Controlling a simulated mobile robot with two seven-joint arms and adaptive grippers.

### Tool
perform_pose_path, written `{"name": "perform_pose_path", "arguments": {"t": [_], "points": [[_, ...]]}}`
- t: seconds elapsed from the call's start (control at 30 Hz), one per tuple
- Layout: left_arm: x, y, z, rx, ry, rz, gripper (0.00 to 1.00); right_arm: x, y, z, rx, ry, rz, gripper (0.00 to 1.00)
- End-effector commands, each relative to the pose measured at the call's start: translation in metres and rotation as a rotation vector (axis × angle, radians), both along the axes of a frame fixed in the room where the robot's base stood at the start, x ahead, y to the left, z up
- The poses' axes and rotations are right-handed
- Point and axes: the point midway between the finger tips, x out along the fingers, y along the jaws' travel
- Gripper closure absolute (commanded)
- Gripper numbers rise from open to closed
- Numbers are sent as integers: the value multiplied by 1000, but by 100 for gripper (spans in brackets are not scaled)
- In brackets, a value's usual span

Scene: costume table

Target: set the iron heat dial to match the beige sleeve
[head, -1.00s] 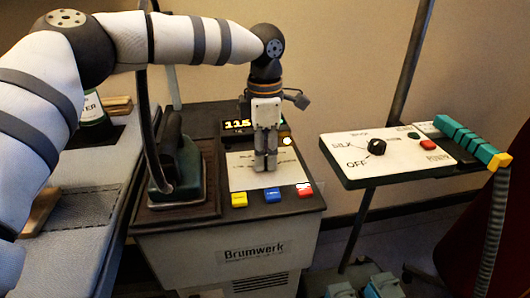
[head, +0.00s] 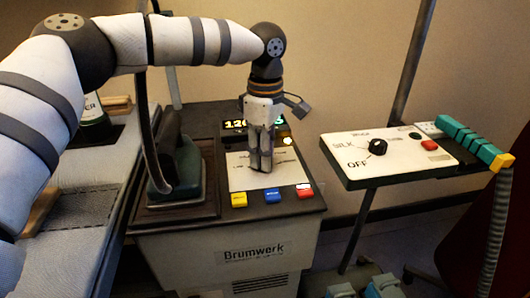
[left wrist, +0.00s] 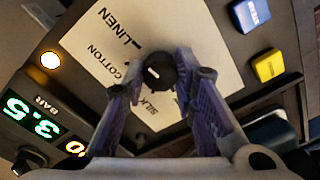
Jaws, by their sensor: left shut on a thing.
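The heat dial (left wrist: 160,74) is a small black knob with a white mark, on a white plate (left wrist: 195,40) printed with LINEN, COTTON and SILK. The mark sits on the knob's left side in the left wrist view; I cannot tell exactly which label it points at. My left gripper (head: 261,168) points down at the steam station, shut on the dial, which its fingers hide in the head view. The iron (head: 178,165) rests on its stand left of the gripper. I cannot make out the beige sleeve. My right gripper is not in view.
Yellow (head: 239,200), blue (head: 272,195) and red (head: 304,191) buttons line the station's front edge. A separate panel (head: 355,143) with another black knob (head: 377,146) is at right. A padded board (head: 85,180) is at left.

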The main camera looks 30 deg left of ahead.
Motion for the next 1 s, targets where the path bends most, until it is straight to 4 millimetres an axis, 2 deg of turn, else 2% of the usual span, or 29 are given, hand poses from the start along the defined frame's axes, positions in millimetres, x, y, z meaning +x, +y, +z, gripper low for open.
{"name": "perform_pose_path", "arguments": {"t": [0.37,0.4,0.47,0.5,0.8,0.87,1.0], "points": [[0,0,1,-1,-3,-5,100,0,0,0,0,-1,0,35],[0,0,1,-1,-3,-5,70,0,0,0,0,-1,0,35],[0,0,1,-1,-3,-5,56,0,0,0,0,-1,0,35],[0,0,1,-1,-3,-5,54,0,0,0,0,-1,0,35],[0,0,4,0,-2,-4,54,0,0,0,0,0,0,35],[1,0,12,0,-3,-4,54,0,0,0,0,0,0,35],[2,-1,49,-1,-7,-3,54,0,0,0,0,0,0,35]]}}
